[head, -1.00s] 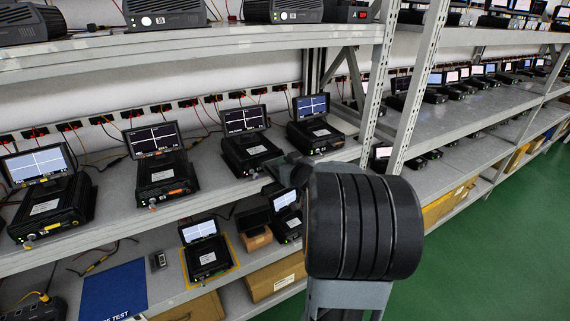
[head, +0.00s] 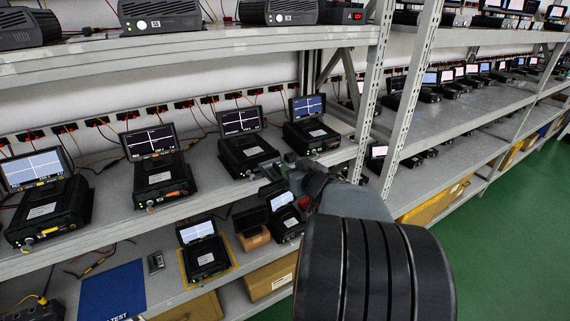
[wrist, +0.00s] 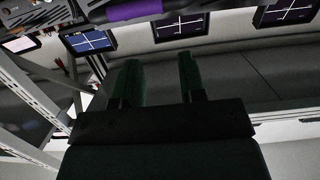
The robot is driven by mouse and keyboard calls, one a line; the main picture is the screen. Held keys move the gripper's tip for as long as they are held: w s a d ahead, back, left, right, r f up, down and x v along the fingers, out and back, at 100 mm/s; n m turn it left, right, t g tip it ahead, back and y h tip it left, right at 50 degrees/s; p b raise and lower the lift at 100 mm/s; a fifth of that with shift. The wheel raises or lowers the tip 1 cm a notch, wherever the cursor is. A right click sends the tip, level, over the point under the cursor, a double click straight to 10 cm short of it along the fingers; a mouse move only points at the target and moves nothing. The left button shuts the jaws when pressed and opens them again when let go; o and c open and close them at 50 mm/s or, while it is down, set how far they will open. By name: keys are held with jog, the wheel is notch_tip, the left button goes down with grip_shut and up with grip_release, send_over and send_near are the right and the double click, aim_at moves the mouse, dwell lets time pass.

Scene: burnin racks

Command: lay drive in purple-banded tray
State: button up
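My gripper (wrist: 162,75) shows its two dark green fingers apart, with nothing visible between them. In the head view my gripper (head: 272,180) is at the front edge of the middle shelf, close to the front of two dark screen units; its fingers are small and partly hidden there by my arm. A purple band (wrist: 140,9) shows at the top edge of the wrist view, on a dark part cut off by the frame. I cannot tell whether it belongs to a tray. I cannot make out a drive or a purple-banded tray in the head view.
Several screen units (head: 158,170) stand along the middle shelf. Below are a small unit on a yellow-edged mat (head: 206,253), a blue mat (head: 112,290) and cardboard boxes (head: 270,275). A perforated rack post (head: 410,95) stands right of my gripper. Green floor (head: 490,240) is clear at right.

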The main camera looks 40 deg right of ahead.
jog(key=s+a+f+g+y, duration=0.1)
jog(key=s+a+g, duration=0.4)
jog(key=a, duration=0.6)
jog(key=s+a+f+n+g+y, duration=0.1)
jog(key=s+a+f+g, duration=0.2)
jog(key=a, duration=0.8)
jog(key=s+g, duration=0.2)
jog(key=s, duration=0.1)
jog(key=shift+a+f+n+g, duration=0.2)
jog(key=shift+n+g, duration=0.1)
jog(key=shift+g, duration=0.1)
